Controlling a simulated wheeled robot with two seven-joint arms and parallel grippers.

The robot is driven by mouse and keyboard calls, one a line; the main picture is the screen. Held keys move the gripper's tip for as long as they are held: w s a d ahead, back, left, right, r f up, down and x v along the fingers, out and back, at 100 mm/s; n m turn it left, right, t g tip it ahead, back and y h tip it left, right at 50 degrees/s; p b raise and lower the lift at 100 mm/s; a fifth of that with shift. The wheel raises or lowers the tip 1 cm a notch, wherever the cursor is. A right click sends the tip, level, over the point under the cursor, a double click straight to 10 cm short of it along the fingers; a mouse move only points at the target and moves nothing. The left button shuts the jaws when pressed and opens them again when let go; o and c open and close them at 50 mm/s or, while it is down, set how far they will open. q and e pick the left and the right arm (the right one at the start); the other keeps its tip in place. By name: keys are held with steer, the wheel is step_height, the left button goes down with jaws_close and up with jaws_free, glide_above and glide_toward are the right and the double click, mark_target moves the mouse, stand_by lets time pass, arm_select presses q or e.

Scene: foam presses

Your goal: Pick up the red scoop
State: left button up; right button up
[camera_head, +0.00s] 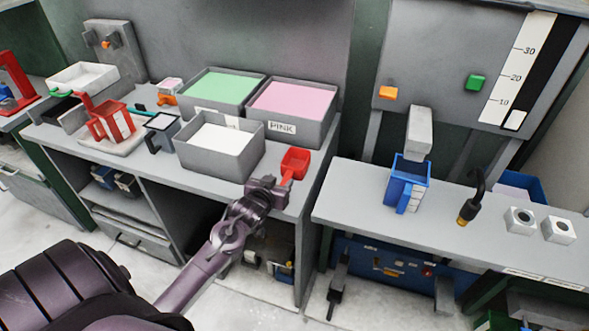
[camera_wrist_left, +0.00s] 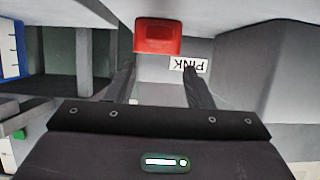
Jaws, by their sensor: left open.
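The red scoop (camera_head: 295,162) sits at the front right edge of the left grey bench, in front of the pink bin. In the left wrist view the red scoop (camera_wrist_left: 158,37) shows at the top, just beyond my fingertips and roughly centred between them. My left gripper (camera_head: 277,187) is at the bench's front edge, beside the scoop's handle end. Its two dark fingers (camera_wrist_left: 160,84) are apart in the wrist view. I cannot tell whether they touch the handle, which is mostly hidden. My right gripper is not in view.
Behind the scoop stand bins of white (camera_head: 222,143), green (camera_head: 224,88) and pink (camera_head: 291,103) material. A red frame-like container (camera_head: 110,122) stands further left. A gap separates the right bench (camera_head: 350,199), which holds a blue container (camera_head: 408,184) and a black hose (camera_head: 475,196).

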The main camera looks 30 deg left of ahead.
mark_target(288, 176)
arm_select(q)
steer(key=shift+x, duration=0.9)
steer(key=shift+w+f+p, duration=0.35)
steer(key=shift+w+p, duration=0.1)
steer(key=shift+w, duration=0.15)
steer(key=shift+f+p+x, duration=0.15)
steer(key=shift+p+x, duration=0.05)
steer(key=shift+x, duration=0.75)
steer(key=shift+f+p+x, duration=0.15)
steer(key=shift+x, duration=0.8)
steer(key=shift+s+d, duration=0.1)
steer(key=shift+c, duration=1)
jaws_close()
